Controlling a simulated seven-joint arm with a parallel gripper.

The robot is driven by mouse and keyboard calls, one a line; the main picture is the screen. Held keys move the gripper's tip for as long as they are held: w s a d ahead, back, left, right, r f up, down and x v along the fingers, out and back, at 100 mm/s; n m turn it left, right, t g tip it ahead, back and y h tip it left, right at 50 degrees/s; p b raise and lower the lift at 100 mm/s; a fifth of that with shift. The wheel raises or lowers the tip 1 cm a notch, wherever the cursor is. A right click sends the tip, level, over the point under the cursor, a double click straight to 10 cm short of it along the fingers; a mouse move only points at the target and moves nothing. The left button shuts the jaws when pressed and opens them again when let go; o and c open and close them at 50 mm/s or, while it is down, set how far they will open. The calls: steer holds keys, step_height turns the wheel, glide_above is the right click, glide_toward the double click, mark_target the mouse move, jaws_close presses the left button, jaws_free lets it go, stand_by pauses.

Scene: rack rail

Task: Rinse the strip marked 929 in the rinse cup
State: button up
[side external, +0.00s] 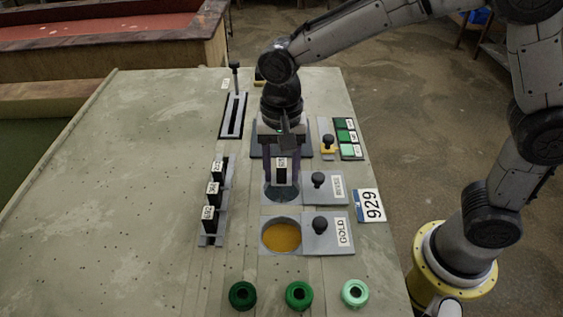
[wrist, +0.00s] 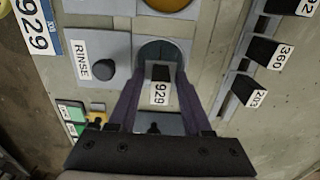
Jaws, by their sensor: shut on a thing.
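The strip marked 929 (wrist: 159,92) is dark with a white label, and my gripper (wrist: 160,74) is shut on it between two purple fingers. In the side view my gripper (side external: 282,160) points down and holds the strip upright at the rinse cup (side external: 268,195). The rinse cup also shows in the wrist view (wrist: 150,48), right behind the strip. It is a round opening with dark blue-grey liquid, beside a block labelled RINSE (wrist: 83,62). I cannot tell whether the strip's lower end is in the liquid.
The gold cup (side external: 281,236) with orange liquid is nearer the camera. A rack (side external: 212,240) holds several labelled strips to the left. A 929 card (side external: 371,205) lies at the right. Green rings (side external: 299,294) line the front. The table's left side is clear.

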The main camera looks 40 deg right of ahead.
stand_by(0.4)
steer(key=shift+w+a, duration=0.4)
steer(key=shift+s+d, duration=0.85)
steer(key=shift+w+a, duration=0.1)
stand_by(0.3)
steer(key=shift+w+a, duration=0.75)
steer(key=shift+r, duration=0.1)
stand_by(1.6)
